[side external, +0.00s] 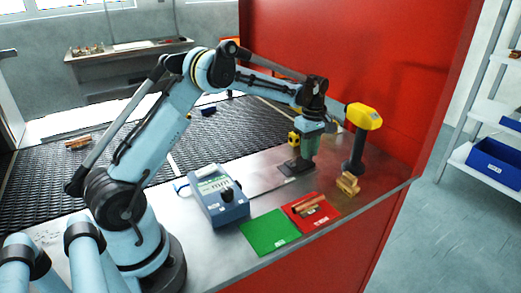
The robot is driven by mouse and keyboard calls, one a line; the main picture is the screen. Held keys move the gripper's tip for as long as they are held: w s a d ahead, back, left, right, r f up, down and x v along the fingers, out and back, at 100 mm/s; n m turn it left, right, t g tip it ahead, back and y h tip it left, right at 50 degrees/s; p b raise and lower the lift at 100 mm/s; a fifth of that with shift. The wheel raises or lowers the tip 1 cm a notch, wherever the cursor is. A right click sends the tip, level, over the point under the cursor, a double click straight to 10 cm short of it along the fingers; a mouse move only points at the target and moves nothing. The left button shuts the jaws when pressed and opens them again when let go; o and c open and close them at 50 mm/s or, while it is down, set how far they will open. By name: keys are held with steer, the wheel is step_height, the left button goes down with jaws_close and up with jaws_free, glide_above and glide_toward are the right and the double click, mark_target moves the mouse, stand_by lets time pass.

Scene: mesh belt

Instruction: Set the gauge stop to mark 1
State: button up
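A blue box with a pale face marked "mm" (216,186) and a dark knob (227,196) stands on the metal worktop, left of centre. It looks like the gauge, but its marks are too small to read and I cannot make out which part is the stop. My gripper (303,165) points down over the worktop, to the right of the blue box and apart from it. Its fingertips are dark and low, close to the metal surface. I cannot see a gap between them or anything held.
A green mat (268,232) and a red mat (325,222) with brown pieces (309,205) lie at the front. Wooden blocks (347,184) and a yellow-headed dark stand (362,117) are right of my gripper. A yellow block (293,138) is behind it. The mesh belt (50,180) lies behind.

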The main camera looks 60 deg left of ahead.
mark_target(300, 162)
jaws_close()
steer(key=shift+s, duration=1.5)
steer(key=shift+o, duration=1.9)
jaws_free()
steer(key=shift+w+r, duration=0.1)
step_height(300, 162, up, 12)
